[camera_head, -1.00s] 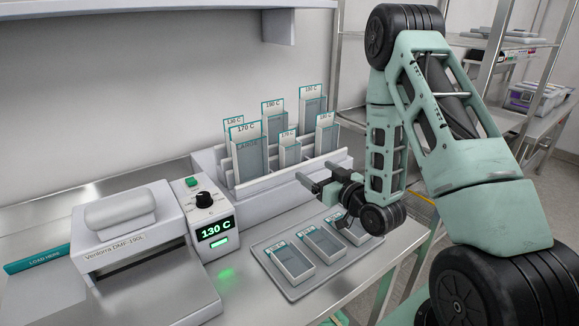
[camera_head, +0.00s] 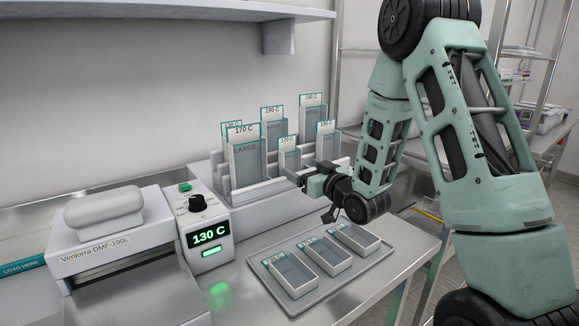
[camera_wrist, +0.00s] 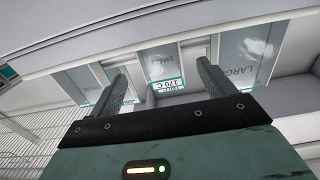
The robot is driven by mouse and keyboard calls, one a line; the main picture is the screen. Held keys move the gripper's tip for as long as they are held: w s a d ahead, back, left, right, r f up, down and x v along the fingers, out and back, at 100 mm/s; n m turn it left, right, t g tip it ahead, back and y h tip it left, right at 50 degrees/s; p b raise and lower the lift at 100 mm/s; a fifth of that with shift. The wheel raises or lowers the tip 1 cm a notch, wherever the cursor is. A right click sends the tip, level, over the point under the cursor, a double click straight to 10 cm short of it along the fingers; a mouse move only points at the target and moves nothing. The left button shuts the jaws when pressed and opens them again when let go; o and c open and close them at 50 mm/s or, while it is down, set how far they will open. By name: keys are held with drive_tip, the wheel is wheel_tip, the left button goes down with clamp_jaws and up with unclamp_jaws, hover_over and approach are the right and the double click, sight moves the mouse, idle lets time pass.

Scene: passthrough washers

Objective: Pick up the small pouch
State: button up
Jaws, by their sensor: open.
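My gripper (camera_head: 296,180) is open and empty in front of the pouch rack. A small pouch (camera_head: 289,155) labelled 170 C stands in the rack's front row, just behind my fingertips. In the wrist view, which is upside down, this small pouch (camera_wrist: 163,62), marked SMALL and 170 C, shows between my two spread fingers (camera_wrist: 162,72). I cannot tell how far the fingers reach around it. Another small pouch (camera_head: 326,140) stands to its right in the front row.
The white rack (camera_head: 246,192) also holds a large 170 C pouch (camera_head: 246,160) left of the small one and taller pouches behind. A grey tray (camera_head: 290,306) with three open bins lies in front. A sealing machine (camera_head: 110,235) showing 130 C stands at left.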

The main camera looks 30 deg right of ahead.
sight(293, 162)
drive_tip(key=w+p, duration=0.2)
drive_tip(key=w, duration=0.2)
drive_tip(key=shift+w+a+r, duration=0.1)
drive_tip(key=shift+w+r, duration=0.05)
drive_tip(key=shift+w, duration=0.5)
drive_tip(key=c, duration=1)
